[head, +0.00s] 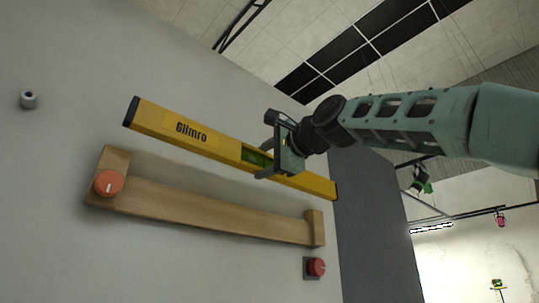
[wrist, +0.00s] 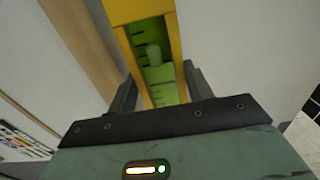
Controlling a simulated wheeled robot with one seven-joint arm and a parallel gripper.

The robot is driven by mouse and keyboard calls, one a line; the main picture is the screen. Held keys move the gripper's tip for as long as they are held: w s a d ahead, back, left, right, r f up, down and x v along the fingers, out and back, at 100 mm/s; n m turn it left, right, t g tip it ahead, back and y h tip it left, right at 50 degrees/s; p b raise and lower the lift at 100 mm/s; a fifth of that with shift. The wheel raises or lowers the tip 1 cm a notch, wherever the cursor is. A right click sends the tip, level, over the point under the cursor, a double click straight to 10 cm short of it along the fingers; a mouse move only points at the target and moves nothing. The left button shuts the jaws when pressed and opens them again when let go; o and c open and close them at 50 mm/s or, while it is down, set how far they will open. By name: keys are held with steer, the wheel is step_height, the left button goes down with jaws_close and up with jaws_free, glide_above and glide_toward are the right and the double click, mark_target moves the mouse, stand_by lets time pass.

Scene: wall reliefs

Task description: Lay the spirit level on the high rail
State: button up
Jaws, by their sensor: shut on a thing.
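The spirit level (head: 215,145) is a long yellow bar with black end caps, the word "Gilmro" on its face and a green vial window near its middle. My gripper (head: 270,150) is shut on it around the vial. The level is held just above the wooden rail (head: 215,211) in the head view, running nearly parallel to it, with a gap and a shadow between them. In the wrist view the level's green vial (wrist: 154,62) shows between the jaws, and the wooden rail (wrist: 84,42) runs along the left. Contact between level and rail is not visible.
An orange-red knob (head: 108,183) sits on the rail's left end block. A red button (head: 316,267) is on the wall below the right end block (head: 314,228). A small grey peg (head: 28,99) sticks out at upper left. The wall around the level is otherwise bare.

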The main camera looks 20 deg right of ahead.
steer(key=shift+p+x, duration=2.15)
steer(key=shift+x, duration=1.7)
steer(key=shift+f+b, duration=0.8)
steer(key=shift+f, duration=0.15)
steer(key=o, duration=1.1)
steer(key=shift+c, duration=0.2)
steer(key=shift+f, duration=0.1)
steer(key=b+v, duration=0.8)
steer(key=v, duration=0.9)
steer(key=shift+s+b, duration=0.3)
steer(key=shift+b, duration=0.05)
